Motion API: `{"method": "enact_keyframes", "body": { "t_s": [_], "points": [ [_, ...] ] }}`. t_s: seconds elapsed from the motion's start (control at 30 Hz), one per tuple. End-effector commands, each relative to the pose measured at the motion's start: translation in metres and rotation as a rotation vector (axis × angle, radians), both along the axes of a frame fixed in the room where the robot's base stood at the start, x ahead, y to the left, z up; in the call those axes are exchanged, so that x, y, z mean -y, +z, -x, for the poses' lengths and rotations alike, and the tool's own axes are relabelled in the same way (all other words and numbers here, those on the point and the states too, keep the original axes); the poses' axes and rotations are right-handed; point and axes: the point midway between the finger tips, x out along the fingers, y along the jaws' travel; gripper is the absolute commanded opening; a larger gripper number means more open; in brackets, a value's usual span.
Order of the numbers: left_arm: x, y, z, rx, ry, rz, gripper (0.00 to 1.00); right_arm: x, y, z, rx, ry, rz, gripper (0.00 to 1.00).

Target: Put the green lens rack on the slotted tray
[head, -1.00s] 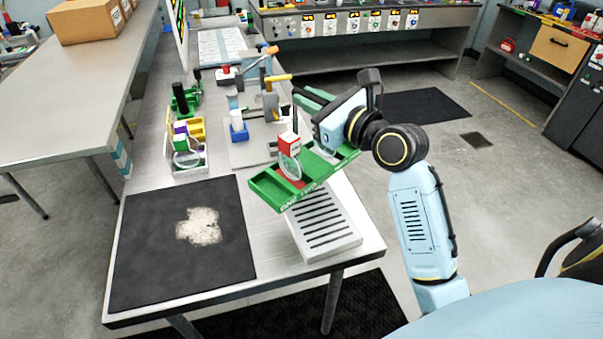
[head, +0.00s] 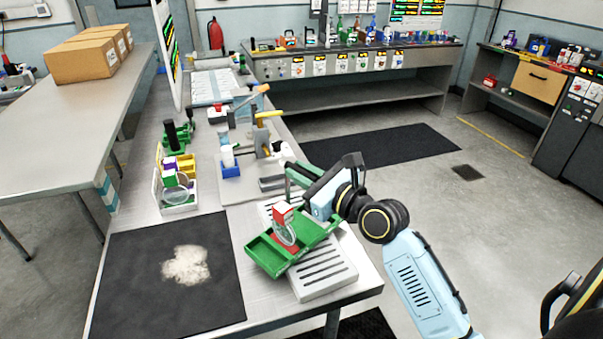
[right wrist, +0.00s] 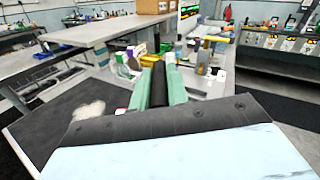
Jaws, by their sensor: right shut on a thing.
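The rack hides the tray's middle. My left gripper is not in view.
A black mat (head: 128,285) with a pale patch lies at the table's front left. A grey board (head: 238,186) with a blue block and tools lies behind the tray. The table's right edge is close to the tray.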

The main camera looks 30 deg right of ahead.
Motion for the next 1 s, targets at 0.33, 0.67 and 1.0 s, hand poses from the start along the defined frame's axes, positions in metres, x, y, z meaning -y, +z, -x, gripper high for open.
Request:
{"method": "enact_keyframes", "body": {
  "t_s": [0.33, 0.67, 1.0],
  "points": [
    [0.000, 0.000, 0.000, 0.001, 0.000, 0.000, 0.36, 0.000, -0.002, 0.000, 0.000, 0.000, -0.001, 0.38],
    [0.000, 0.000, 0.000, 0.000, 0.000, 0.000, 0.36, 0.002, 0.000, 0.008, -0.002, 0.000, 0.000, 0.38],
    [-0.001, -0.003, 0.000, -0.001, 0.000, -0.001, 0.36, 0.018, -0.001, 0.071, -0.003, -0.001, 0.000, 0.38]
  ]
}}
